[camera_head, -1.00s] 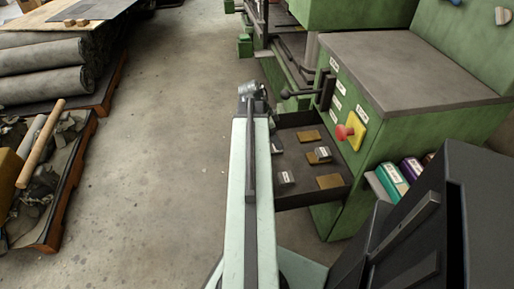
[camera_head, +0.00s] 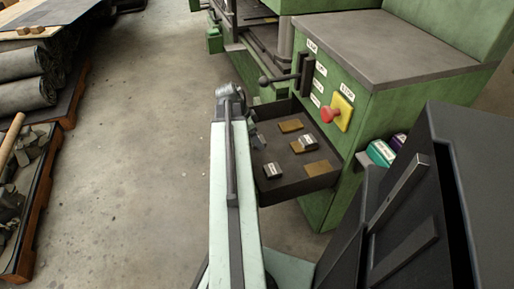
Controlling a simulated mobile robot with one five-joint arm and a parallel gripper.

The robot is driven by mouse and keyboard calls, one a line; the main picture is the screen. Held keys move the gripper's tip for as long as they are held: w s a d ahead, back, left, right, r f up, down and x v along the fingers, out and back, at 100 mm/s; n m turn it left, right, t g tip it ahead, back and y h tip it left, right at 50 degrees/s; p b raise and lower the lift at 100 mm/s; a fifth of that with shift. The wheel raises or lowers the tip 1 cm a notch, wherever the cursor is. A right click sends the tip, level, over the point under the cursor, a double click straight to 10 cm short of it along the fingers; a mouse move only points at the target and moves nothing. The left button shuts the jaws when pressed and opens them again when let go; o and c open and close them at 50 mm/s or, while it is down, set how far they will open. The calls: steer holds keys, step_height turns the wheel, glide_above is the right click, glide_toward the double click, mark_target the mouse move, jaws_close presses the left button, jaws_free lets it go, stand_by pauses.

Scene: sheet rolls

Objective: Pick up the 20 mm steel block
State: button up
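An open dark drawer tray (camera_head: 285,193) juts from the green machine, to the right of my arm. In it, a small grey block with a white label (camera_head: 272,171) sits near the front left. Another labelled grey block (camera_head: 306,142) sits further back on the right, by a brass-coloured plate. A dark shape (camera_head: 258,140) at the tray's left side, partly behind my arm, may be a third block. The labels are too small to read, so I cannot tell which block is the 20 mm one.
Brass-coloured plates (camera_head: 318,168) lie in the tray. Rolls (camera_head: 25,72) lie on the left; the floor (camera_head: 130,150) between is clear.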

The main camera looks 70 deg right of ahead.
steer(key=shift+s+d+f, duration=0.15)
steer(key=shift+f, duration=0.55)
steer(key=shift+r, duration=0.2)
jaws_close()
step_height(320, 180, up, 10)
steer(key=p, duration=1)
